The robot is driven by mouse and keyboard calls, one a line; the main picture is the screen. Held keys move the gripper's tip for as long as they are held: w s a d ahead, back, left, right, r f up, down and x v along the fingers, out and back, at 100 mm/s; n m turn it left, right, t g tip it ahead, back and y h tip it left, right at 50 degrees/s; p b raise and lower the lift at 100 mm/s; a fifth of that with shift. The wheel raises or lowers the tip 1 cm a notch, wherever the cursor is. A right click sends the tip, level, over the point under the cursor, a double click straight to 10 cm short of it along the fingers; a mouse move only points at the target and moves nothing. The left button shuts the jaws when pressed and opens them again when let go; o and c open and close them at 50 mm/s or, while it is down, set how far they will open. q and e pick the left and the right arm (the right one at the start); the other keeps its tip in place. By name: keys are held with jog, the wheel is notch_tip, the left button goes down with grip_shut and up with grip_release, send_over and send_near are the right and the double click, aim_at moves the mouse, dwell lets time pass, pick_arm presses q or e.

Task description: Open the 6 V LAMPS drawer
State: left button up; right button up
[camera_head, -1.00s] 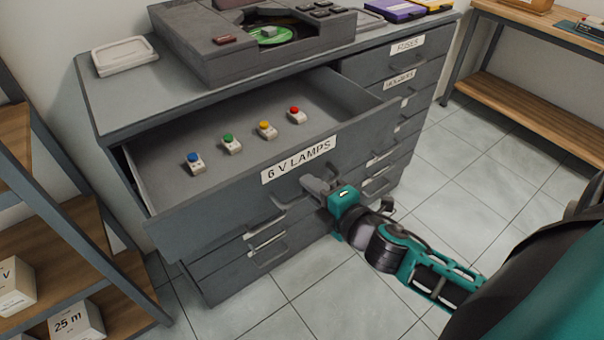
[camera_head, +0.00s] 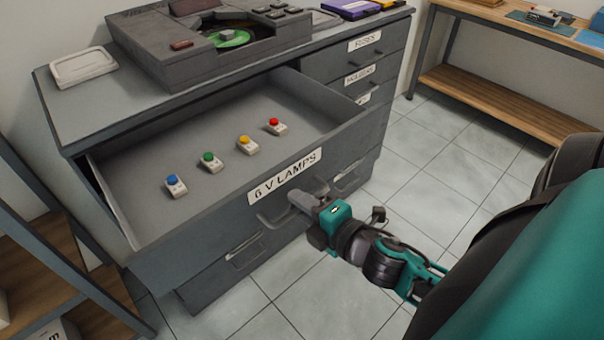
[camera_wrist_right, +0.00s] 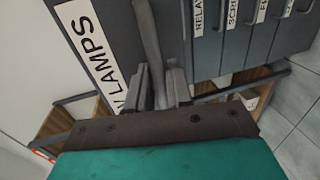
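The grey 6 V LAMPS drawer (camera_head: 215,222) is pulled far out of the cabinet, and its white label (camera_head: 285,177) reads "6 V LAMPS". Inside lie small pale blocks with coloured caps: blue (camera_head: 175,185), green (camera_head: 211,161), yellow (camera_head: 247,145) and red (camera_head: 277,127). My right gripper (camera_head: 302,200) is at the grey bar handle (camera_head: 268,219) on the drawer front. In the right wrist view the handle bar (camera_wrist_right: 150,40) runs between the two fingers (camera_wrist_right: 163,88), which are closed around it. My left gripper is not in view.
A record player (camera_head: 215,45) and a white tray (camera_head: 83,67) stand on the cabinet top. Closed smaller drawers (camera_head: 352,68) are at the right. A wooden shelf (camera_head: 50,250) stands close at the left, a workbench (camera_head: 500,95) at the back right. The tiled floor (camera_head: 425,165) between is clear.

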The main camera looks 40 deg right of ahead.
jog(key=shift+o, duration=1)
jog(key=b+v, duration=0.1)
jog(key=v, duration=1.2)
jog(key=shift+b, duration=0.3)
jog(key=shift+w+d+f, duration=0.1)
jog(key=shift+w, duration=0.05)
jog(key=w+a+f+m+g, duration=0.2)
jog(key=w+a+f+m, duration=0.1)
jog(key=f+m, duration=0.5)
jog(key=w+a+f+m+g+y, duration=0.1)
jog(key=w+a+f+m+g, duration=0.1)
jog(key=a+f+m, duration=0.4)
notch_tip(320, 180, down, 2)
jog(key=shift+w+a+f+m+g, duration=0.15)
jog(key=shift+w+m+g, duration=0.25)
jog(key=shift+w+m, duration=0.65)
jog(key=shift+s, duration=0.2)
dwell(2.5)
